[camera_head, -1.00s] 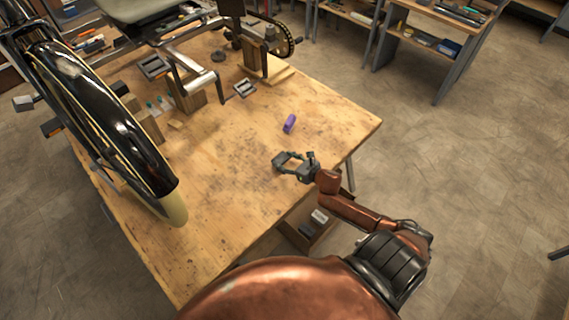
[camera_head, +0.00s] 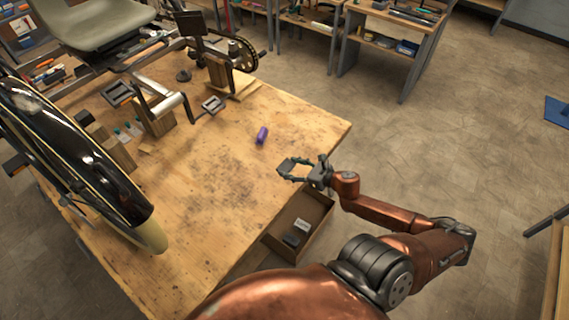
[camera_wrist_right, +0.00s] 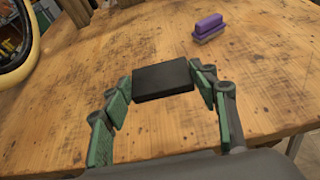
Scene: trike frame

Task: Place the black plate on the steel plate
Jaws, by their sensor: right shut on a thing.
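The black plate (camera_wrist_right: 163,80) is a small flat dark block. In the right wrist view it sits between the green-lined fingers of my right gripper (camera_wrist_right: 166,90), which is shut on it. In the head view this gripper (camera_head: 285,169) is at the right front edge of the wooden bench, right of and nearer than the purple brush. The plate appears held above the bench top; its exact height cannot be told. I cannot pick out the steel plate with certainty in either view. My left gripper is not in view.
The purple brush (camera_head: 262,135) lies on the wooden bench (camera_head: 215,165). A trike wheel (camera_head: 90,170) and frame stand at left, with wooden blocks (camera_head: 118,152) and pedals (camera_head: 213,104). An open drawer (camera_head: 278,236) holds small blocks. The bench middle is clear.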

